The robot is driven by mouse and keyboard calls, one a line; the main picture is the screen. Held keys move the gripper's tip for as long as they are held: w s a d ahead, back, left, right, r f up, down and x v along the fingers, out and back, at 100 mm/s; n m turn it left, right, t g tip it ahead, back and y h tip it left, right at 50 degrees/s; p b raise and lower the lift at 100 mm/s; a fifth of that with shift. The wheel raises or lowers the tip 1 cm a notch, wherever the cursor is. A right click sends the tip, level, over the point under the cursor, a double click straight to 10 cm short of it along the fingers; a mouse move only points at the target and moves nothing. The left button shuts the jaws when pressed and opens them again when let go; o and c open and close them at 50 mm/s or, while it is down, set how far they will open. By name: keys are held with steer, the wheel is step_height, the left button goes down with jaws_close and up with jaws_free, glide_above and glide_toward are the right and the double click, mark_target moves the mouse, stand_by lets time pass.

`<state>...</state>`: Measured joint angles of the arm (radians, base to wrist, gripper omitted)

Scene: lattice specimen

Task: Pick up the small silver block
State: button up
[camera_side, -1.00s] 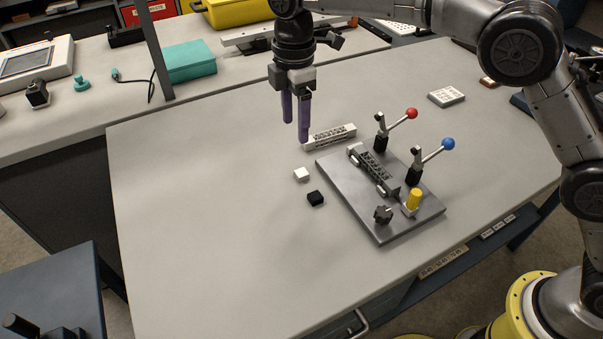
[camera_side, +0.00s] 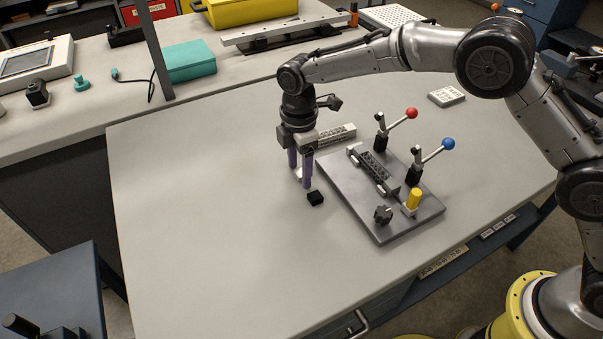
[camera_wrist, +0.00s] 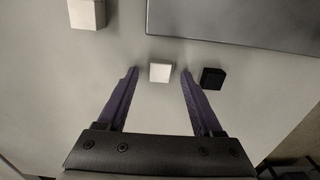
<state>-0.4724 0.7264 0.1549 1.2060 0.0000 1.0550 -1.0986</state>
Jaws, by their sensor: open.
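The small silver block (camera_wrist: 160,72) looks whitish and lies on the grey table between the tips of my two purple fingers in the wrist view. In the side view it is mostly hidden behind the fingers, with a pale bit (camera_side: 298,173) showing. My gripper (camera_side: 300,182) points down, low over the table; it also shows in the wrist view (camera_wrist: 160,74). It is open, with a gap between each finger and the block. I cannot tell the exact height of the fingertips. A small black block (camera_side: 315,198) lies close to the right finger, and also shows in the wrist view (camera_wrist: 212,78).
A grey fixture plate (camera_side: 400,222) with a red-knobbed and a blue-knobbed lever clamp, a yellow peg and a dark knob stands just right of my gripper. A pale lattice bar (camera_side: 338,134) lies behind. The table's left and front are clear.

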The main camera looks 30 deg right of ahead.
steer(key=shift+c, duration=0.3)
jaws_close()
stand_by(0.3)
